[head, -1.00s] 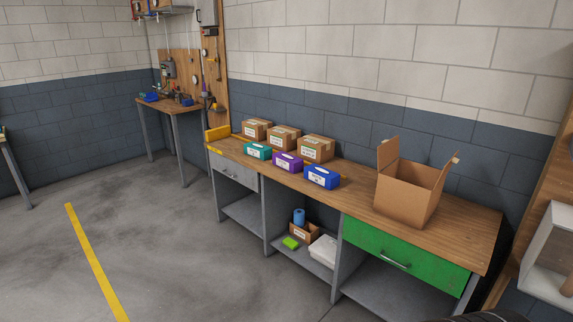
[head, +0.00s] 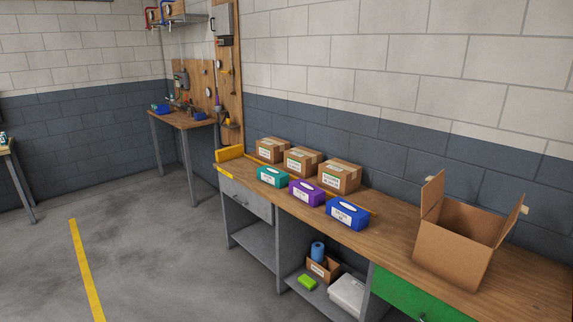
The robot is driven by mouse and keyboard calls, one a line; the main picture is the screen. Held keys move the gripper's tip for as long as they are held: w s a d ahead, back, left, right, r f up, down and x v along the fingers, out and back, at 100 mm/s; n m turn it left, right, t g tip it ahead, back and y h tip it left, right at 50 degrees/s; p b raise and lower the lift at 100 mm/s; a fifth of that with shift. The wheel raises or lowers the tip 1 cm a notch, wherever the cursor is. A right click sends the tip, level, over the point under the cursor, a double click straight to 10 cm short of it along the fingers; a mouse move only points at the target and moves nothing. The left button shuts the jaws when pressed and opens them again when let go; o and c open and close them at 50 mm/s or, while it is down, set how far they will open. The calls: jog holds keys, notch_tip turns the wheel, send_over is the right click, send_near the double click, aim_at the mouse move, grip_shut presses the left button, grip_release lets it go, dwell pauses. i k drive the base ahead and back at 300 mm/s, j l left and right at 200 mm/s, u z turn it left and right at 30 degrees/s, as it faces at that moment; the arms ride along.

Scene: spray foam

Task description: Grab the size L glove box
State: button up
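Three glove boxes stand in a row along the front of the wooden workbench (head: 390,240): a teal box (head: 272,177) at left, a purple box (head: 307,192) in the middle and a blue box (head: 347,213) at right. Each has a white label on its front, but the print is too small to read, so I cannot tell which one is size L. All three sit upright on the bench top. My gripper is not in view.
Several items share the bench: three closed cardboard boxes (head: 303,160) behind the glove boxes and an open carton (head: 455,250) at right. A shelf below holds a blue roll (head: 318,251) and a white container (head: 347,294). The floor (head: 160,255) at left is clear.

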aim_at(313, 196)
jog(key=i+j+u, duration=0.2)
jog(key=i, duration=0.35)
jog(key=i+l+u, duration=0.1)
jog(key=i+u, duration=0.15)
jog(key=i, duration=0.3)
jog(key=i+l+u, duration=0.2)
jog(key=i, duration=0.35)
jog(key=i+l+u, duration=0.2)
jog(key=i, duration=0.4)
jog(key=i+z, duration=0.35)
jog(key=z, duration=0.15)
jog(key=i+j+z, duration=0.15)
jog(key=i+z, duration=0.15)
jog(key=z, duration=0.15)
jog(key=i+j+z, duration=0.2)
jog(key=z, duration=0.3)
jog(key=i+j+z, duration=0.1)
jog(key=i+z, duration=0.3)
